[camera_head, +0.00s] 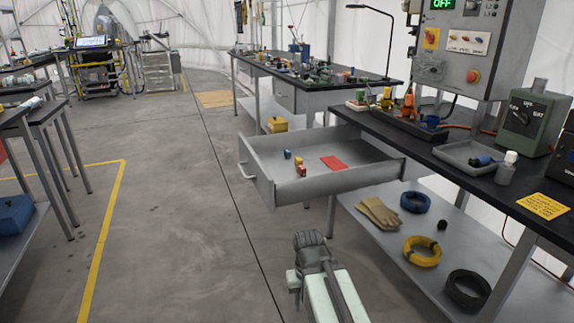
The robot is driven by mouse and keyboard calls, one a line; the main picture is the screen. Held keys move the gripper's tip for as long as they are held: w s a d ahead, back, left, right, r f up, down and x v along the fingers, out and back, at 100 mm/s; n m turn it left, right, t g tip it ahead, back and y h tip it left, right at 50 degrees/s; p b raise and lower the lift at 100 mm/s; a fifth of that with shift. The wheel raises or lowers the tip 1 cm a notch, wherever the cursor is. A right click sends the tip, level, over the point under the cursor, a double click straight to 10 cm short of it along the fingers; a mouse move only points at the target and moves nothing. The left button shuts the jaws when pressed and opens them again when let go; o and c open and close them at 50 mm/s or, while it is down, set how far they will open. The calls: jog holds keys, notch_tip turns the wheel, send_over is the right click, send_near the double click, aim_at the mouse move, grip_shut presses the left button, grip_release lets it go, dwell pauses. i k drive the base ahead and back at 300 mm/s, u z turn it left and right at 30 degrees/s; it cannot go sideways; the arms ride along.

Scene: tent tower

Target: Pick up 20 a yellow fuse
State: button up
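An open grey drawer (345,184) sticks out from the dark-topped bench, below and left of its top. Inside it, near the front left, is a small yellow piece (299,162) that may be the yellow fuse; its shape is too small to make out. A small red piece (302,171) is close beside it, and a small blue piece (287,154) stands a little to the left. My arm rises from the bottom of the view, below the drawer and apart from it. My gripper (309,238) is at its dark end, and its fingers cannot be made out.
A flat red card (334,163) lies in the drawer, right of the small pieces. The drawer handle (249,176) juts out left. Gloves (379,213) and cable coils (422,251) lie on the lower shelf at right. The floor left of the drawer is clear.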

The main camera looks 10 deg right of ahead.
aim_at(298, 160)
jog(key=u, duration=2.85)
jog(key=k, duration=0.65)
jog(key=z, duration=1.25)
jog(key=i, duration=0.5)
